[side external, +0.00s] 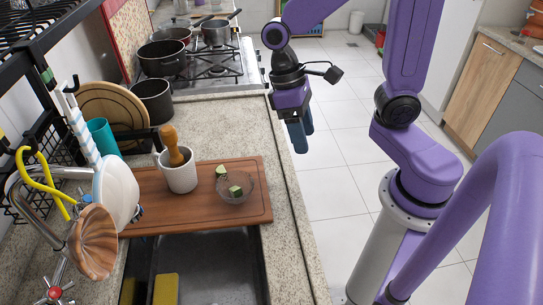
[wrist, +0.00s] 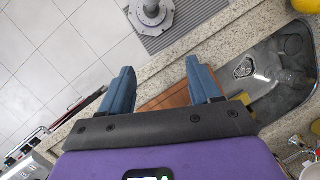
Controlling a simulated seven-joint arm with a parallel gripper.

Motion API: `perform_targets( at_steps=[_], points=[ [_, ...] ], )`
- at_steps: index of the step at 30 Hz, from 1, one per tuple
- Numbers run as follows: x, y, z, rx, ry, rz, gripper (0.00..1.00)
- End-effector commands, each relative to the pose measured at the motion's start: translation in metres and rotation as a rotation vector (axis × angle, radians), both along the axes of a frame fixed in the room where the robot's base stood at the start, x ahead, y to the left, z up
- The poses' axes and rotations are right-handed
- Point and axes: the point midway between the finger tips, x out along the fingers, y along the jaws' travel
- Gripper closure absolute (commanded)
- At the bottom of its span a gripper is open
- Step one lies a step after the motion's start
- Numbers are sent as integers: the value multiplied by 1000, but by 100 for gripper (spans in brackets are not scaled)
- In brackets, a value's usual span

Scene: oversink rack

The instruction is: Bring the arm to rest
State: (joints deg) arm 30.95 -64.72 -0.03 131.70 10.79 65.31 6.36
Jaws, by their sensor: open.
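My gripper (side external: 299,137) hangs in the air, pointing down, near the counter's right edge in the side view. Its two blue fingers stand wide apart with nothing between them in the wrist view (wrist: 160,70). My purple arm arches above it. A wooden board (side external: 256,202) lies across the counter and sink, to the left of and below my gripper. On the board, a clear glass bowl (side external: 244,186) has small green pieces at it; whether both lie inside is unclear. A white mortar (side external: 180,177) with a wooden pestle (side external: 172,143) stands beside it.
The sink (side external: 208,268) lies in front of the board, with a yellow sponge (side external: 166,289). A black rack (side external: 30,52) with dishes and a faucet (side external: 38,222) are at left. Pots stand on and near the stove (side external: 228,68) behind. The tiled floor (side external: 335,150) at right is open.

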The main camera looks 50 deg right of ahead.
Motion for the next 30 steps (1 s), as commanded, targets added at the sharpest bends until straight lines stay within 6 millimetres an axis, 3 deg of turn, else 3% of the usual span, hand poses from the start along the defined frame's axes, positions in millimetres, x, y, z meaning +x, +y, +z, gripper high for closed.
perform_targets(
  at_steps=[18, 30],
  points=[
    [-79, -10, 6, 133, -303, 634, 37],
    [-90, -11, 6, 158, -338, 716, 37]
  ],
)
